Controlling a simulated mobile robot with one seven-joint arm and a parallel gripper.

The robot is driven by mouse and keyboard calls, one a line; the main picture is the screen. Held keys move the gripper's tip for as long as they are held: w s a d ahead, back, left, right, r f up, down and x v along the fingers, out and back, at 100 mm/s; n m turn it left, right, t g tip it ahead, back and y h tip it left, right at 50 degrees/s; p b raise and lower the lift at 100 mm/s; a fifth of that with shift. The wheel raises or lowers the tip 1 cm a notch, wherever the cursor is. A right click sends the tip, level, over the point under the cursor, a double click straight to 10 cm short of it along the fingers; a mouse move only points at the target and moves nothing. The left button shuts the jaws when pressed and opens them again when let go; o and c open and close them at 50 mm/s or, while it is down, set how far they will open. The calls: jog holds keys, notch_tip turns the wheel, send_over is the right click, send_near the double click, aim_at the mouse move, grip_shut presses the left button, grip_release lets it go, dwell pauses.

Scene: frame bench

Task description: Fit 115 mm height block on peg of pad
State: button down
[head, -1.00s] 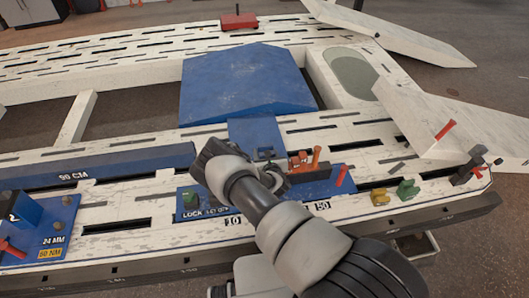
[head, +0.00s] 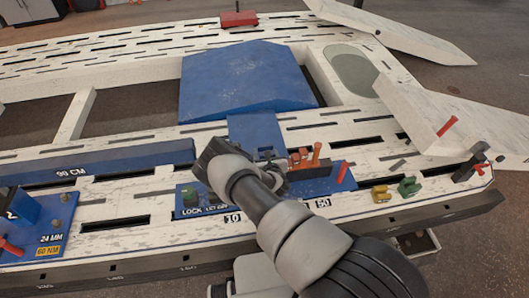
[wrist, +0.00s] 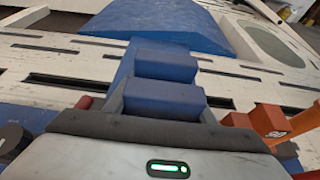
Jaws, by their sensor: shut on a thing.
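A blue stepped block (wrist: 168,64) stands directly in front of my gripper (wrist: 150,124) in the wrist view, with its lower part hidden by the gripper body. My gripper is shut on it. The fingertips do not show clearly. In the head view my gripper (head: 209,153) is over the near beam, and my arm hides the block. Behind the block is a flat blue strip leading to a large blue ramp-shaped piece (head: 245,80). A blue pad (head: 212,208) with a green knob lies below my gripper. I cannot make out its peg.
A blue bar marked in CM (head: 110,164) lies along the beam at left. A blue plate (head: 45,232) with a red handle is at front left. Orange pieces (head: 302,160) stand right of my wrist. Yellow (head: 381,193) and green (head: 409,187) parts sit farther right.

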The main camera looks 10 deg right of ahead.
jog(key=shift+f+b, duration=0.4)
jog(key=shift+f, duration=0.1)
jog(key=c, duration=0.9)
grip_release()
jog(key=shift+r, duration=0.1)
jog(key=shift+c, duration=0.2)
jog(key=shift+o, duration=1.1)
jog(key=shift+s+f, duration=0.1)
jog(key=shift+f, duration=0.1)
jog(key=p+v, duration=0.4)
jog(key=v, duration=1.3)
jog(key=shift+r, duration=0.25)
